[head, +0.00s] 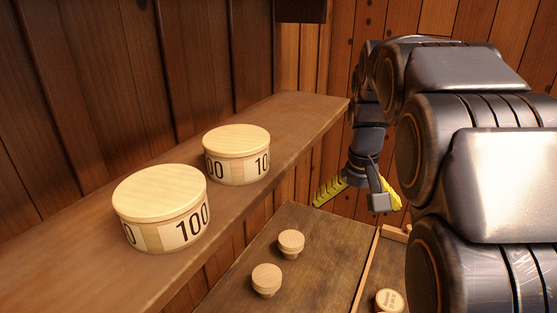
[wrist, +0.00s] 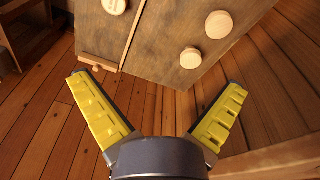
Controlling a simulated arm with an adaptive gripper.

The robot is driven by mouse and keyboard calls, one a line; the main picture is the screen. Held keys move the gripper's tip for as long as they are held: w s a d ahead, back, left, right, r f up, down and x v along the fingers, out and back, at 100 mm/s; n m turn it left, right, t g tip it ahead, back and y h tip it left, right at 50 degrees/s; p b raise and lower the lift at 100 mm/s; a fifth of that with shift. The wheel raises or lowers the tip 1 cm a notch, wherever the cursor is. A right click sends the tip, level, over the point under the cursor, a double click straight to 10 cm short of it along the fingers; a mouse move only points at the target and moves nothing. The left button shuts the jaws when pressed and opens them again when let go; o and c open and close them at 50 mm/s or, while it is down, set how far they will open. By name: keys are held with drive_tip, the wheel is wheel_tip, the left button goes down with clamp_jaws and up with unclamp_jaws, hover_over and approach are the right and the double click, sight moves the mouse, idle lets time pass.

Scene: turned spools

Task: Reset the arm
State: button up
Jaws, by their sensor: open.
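My gripper (head: 357,196) hangs at the end of my arm, right of the shelf and beside the far end of the low table. Its two yellow fingers are spread wide apart with nothing between them. In the wrist view my gripper (wrist: 158,88) is also open and empty, with the plank floor below the gap. Two small turned wooden spools, one nearer (head: 266,279) and one farther (head: 291,243), stand on the dark table top (head: 325,245), apart from the gripper. A third spool (head: 388,300) with lettering on its top is across a thin wooden strip (head: 366,270).
Two round lidded boxes marked 100, one nearer (head: 162,208) and one farther (head: 237,154), stand on a long wooden shelf (head: 290,115) along the dark plank wall. In the wrist view, bare floor (wrist: 160,105) lies beyond the table edge.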

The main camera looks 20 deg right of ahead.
drive_tip(key=w+d+f+m+t+h, duration=0.15)
drive_tip(key=w+d, duration=0.25)
drive_tip(key=d, duration=1)
drive_tip(key=w+d+f+m+t+h, duration=0.1)
drive_tip(key=w+d+f+m, duration=0.2)
drive_tip(key=d, duration=1.1)
drive_tip(key=w+x, duration=0.1)
drive_tip(key=x, duration=0.8)
drive_tip(key=shift+w+r, duration=0.15)
drive_tip(key=shift+r, duration=0.15)
drive_tip(key=shift+n, duration=0.25)
drive_tip(key=v, duration=1)
drive_tip(key=shift+w+r, duration=0.1)
